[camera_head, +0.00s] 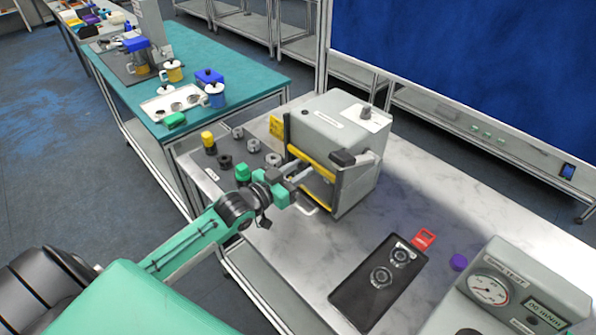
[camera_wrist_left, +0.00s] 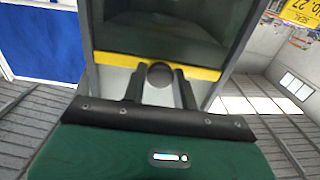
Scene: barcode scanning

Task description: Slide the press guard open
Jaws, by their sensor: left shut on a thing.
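The press (camera_head: 335,125) is a grey box-shaped machine standing on the light table. Its front guard has a yellow bar (camera_head: 312,162) along it, and the opening below it faces my left arm. My left gripper (camera_head: 299,180) is at the guard's front, shut on a dark round knob. In the left wrist view, the knob (camera_wrist_left: 160,74) sits between the two dark fingers, in front of the yellow bar (camera_wrist_left: 110,66). The gripper partly hides the lower front of the press in the head view.
Several small metal and coloured parts (camera_head: 238,132) lie left of the press. A dark plate with two round fittings (camera_head: 380,280), a red piece (camera_head: 424,239), a purple cap (camera_head: 458,262) and a gauge box (camera_head: 515,290) are at the right front. A teal table (camera_head: 250,75) stands behind left.

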